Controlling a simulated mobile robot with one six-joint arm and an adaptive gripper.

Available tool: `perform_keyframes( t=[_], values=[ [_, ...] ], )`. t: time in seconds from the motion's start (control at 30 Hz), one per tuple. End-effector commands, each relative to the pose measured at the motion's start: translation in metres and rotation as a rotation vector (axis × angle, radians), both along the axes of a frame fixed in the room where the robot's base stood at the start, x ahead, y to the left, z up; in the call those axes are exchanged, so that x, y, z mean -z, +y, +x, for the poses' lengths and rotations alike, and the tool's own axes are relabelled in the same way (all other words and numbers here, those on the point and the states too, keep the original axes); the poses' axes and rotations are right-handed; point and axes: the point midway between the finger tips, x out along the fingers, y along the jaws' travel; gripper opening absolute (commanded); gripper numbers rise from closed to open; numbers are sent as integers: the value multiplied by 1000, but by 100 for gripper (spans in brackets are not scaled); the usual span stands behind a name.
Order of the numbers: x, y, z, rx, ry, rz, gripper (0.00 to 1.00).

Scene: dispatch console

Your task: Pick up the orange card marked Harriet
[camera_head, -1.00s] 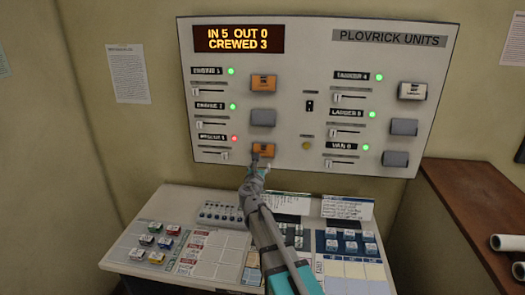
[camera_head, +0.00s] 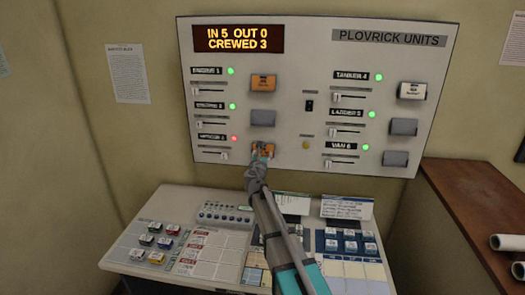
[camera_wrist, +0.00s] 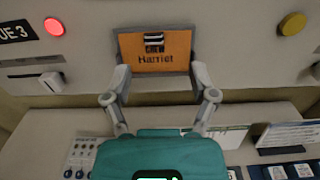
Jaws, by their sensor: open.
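The orange card marked Harriet (camera_wrist: 155,60) is in its slot on the wall panel, at the bottom of the left column next to the red light. In the head view the same orange card (camera_head: 270,149) is partly hidden behind my gripper (camera_head: 260,153). In the wrist view my gripper (camera_wrist: 161,80) is open, with one finger near each lower side of the card. The card lies between the fingers and slightly above them. I cannot tell whether the fingertips touch the card or the panel.
Another orange card (camera_head: 263,82) sits at the top of the left column, and a white card (camera_head: 411,90) at the top right. A grey holder (camera_head: 262,118) is directly above Harriet's slot. The sloped console desk (camera_head: 190,207) lies below. A yellow button (camera_wrist: 292,24) is to the right.

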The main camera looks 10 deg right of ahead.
Motion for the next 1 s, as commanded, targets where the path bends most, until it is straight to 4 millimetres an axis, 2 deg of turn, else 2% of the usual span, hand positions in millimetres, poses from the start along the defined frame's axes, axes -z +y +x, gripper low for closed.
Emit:
perform_keyframes(
  t=[0.27, 0.37, 0.7, 1.0],
  values=[
    [0, 0, 1, 0, 0, 0, 74],
    [-1, 0, 7, 0, 0, 0, 74],
    [-3, -5, 44, 0, 0, 0, 74],
    [-3, -8, 52, -1, 0, 0, 74]
  ],
)
